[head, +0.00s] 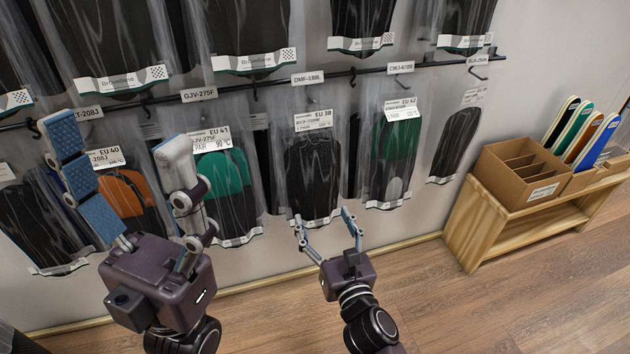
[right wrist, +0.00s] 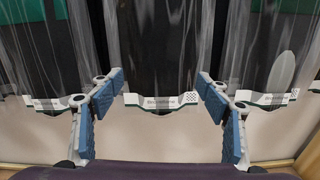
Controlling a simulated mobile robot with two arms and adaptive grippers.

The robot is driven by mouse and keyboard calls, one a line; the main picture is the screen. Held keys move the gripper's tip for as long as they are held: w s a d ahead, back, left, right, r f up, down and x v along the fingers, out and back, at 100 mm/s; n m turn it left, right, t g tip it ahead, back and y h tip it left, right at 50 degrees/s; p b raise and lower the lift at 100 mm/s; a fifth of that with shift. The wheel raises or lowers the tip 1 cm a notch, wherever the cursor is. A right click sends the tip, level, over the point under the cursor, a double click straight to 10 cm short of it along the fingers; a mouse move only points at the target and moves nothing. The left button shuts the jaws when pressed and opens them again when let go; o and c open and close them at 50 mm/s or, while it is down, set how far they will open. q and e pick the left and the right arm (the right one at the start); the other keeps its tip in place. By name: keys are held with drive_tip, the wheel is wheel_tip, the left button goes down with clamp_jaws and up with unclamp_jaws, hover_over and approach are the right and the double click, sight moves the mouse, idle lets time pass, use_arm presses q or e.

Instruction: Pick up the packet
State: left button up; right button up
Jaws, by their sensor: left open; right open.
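Clear packets with insoles hang from hooks on the wall in the head view; which one the task means cannot be told. A packet with dark insoles labelled EU 38 (head: 313,175) hangs just above my right gripper (head: 325,222). My right gripper is open and empty, its fingers spread below that packet. In the right wrist view, the dark packet's lower end (right wrist: 160,70) hangs beyond and between the open fingers (right wrist: 160,92). My left gripper (head: 125,155) is open, with its fingers in front of the packet with orange and dark insoles (head: 130,190).
A packet with green insoles (head: 222,175) hangs left of the EU 38 one, and a green and dark packet (head: 392,150) hangs right of it. A wooden bench (head: 460,225) bears a cardboard box (head: 500,185) at right. The floor (head: 420,310) is clear.

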sight(317, 204)
drive_tip(key=b+x, duration=0.1)
drive_tip(key=x, duration=0.2)
drive_tip(key=shift+w+r, duration=0.1)
drive_tip(key=shift+w, duration=0.15)
drive_tip(key=c, duration=1.2)
drive_tip(key=shift+c, duration=0.5)
drive_tip(key=shift+r, duration=0.15)
